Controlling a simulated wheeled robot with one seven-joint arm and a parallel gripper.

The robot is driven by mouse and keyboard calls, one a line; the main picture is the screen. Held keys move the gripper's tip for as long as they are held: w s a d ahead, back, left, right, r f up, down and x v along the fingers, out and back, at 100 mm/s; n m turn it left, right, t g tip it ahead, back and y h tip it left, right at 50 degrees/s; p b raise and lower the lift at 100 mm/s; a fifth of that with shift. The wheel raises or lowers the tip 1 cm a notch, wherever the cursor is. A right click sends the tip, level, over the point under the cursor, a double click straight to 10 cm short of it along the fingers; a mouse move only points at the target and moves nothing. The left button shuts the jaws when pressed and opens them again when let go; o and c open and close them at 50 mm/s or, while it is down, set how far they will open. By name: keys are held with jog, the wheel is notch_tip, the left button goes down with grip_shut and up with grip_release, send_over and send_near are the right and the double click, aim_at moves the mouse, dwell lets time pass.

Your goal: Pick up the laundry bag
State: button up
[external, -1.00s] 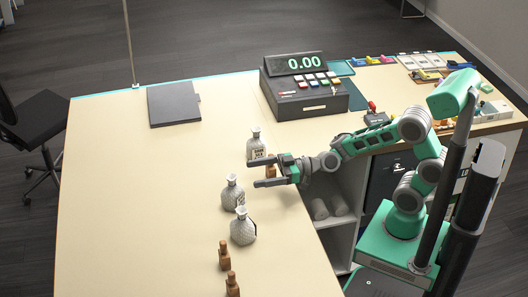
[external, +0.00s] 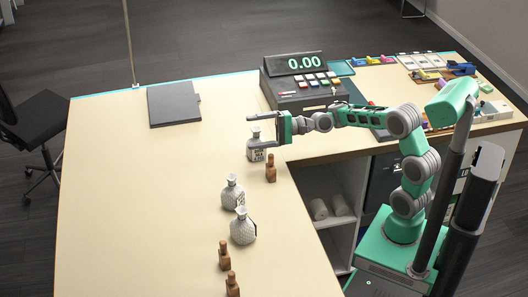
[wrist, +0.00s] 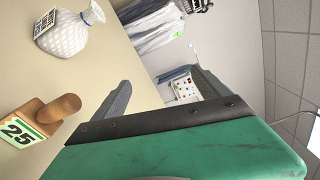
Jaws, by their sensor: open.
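Three white, quilted laundry bags with narrow necks stand on the counter: a far one with a label (external: 256,150), a middle one (external: 233,194) and a near one (external: 242,229). My gripper (external: 258,131) is open and empty. In the external view its fingers overlap the top of the far bag; I cannot tell whether they touch it. In the wrist view a tagged white bag (wrist: 68,38) stands at upper left, outside the open fingers of my gripper (wrist: 163,88). I cannot tell which bag that is.
A wooden bottle-shaped marker (external: 271,170) stands beside the far bag; in the wrist view a wooden marker (wrist: 45,115) reads 25. More markers (external: 224,257) stand nearer. A cash register (external: 305,88) stands behind, a dark folder (external: 174,104) at left. The counter's left half is clear.

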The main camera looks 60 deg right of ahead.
jog(key=w+d+f+m+b, duration=0.2)
jog(key=d+m, duration=1.1)
jog(key=m, duration=0.2)
jog(key=shift+m, duration=0.3)
jog(key=f, duration=1)
jog(key=shift+a+f, duration=0.3)
jog(key=shift+f, duration=0.1)
jog(key=x, duration=0.7)
jog(key=shift+s+a+f, duration=0.1)
jog(key=shift+a+f, duration=0.2)
jog(key=shift+w+a, duration=0.15)
jog(key=shift+w, duration=0.1)
jog(key=c, duration=1.7)
jog(key=shift+r, duration=0.1)
